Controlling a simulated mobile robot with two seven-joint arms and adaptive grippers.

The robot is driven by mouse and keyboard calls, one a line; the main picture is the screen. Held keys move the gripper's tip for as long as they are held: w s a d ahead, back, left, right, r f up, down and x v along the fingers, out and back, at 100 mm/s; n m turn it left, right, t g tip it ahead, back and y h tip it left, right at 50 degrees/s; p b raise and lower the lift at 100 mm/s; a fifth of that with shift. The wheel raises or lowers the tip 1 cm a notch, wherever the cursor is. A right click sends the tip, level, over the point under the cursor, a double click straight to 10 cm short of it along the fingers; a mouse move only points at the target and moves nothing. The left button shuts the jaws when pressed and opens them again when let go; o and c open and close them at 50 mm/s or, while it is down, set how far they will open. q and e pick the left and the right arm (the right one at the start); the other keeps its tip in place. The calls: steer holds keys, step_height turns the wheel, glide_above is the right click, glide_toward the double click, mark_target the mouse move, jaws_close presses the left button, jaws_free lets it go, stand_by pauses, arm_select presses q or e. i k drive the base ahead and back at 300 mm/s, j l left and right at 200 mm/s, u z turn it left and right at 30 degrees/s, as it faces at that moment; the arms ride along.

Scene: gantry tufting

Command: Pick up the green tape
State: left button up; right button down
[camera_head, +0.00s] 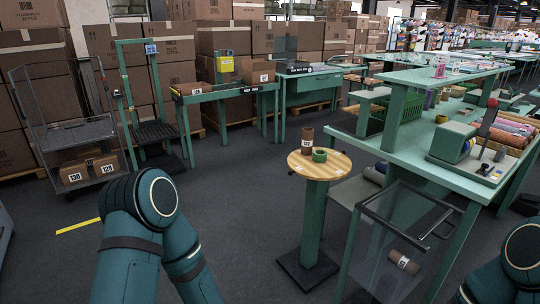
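A small green roll of tape (320,155) lies flat on a round wooden-topped stand (338,168). A brown cylinder (307,140) with a white label stands upright just left of and behind the tape. My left arm shows at the lower left and part of my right arm at the lower right edge. Neither gripper is in the picture, so their states are hidden. Nothing of mine touches the tape or the stand.
A green workbench (405,145) stands right of the stand, with rolled fabrics (510,130) on it. A clear-sided bin (400,250) stands in front of the bench. A wire cart (70,135) with boxes is at left. Grey floor left of the stand is open.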

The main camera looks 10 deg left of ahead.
mark_target(320, 155)
steer(key=z, duration=0.8)
steer(key=i+j+z, duration=0.15)
steer(key=j+z, duration=1.2)
steer(key=j, duration=0.45)
steer(key=j+z, duration=0.1)
steer(key=j, duration=0.4)
steer(key=k+j, duration=0.1)
steer(key=j, duration=0.35)
steer(key=j+z, duration=0.15)
steer(key=j, duration=0.35)
steer(key=k+j, duration=0.15)
steer(key=j, duration=0.35)
steer(key=z, duration=0.05)
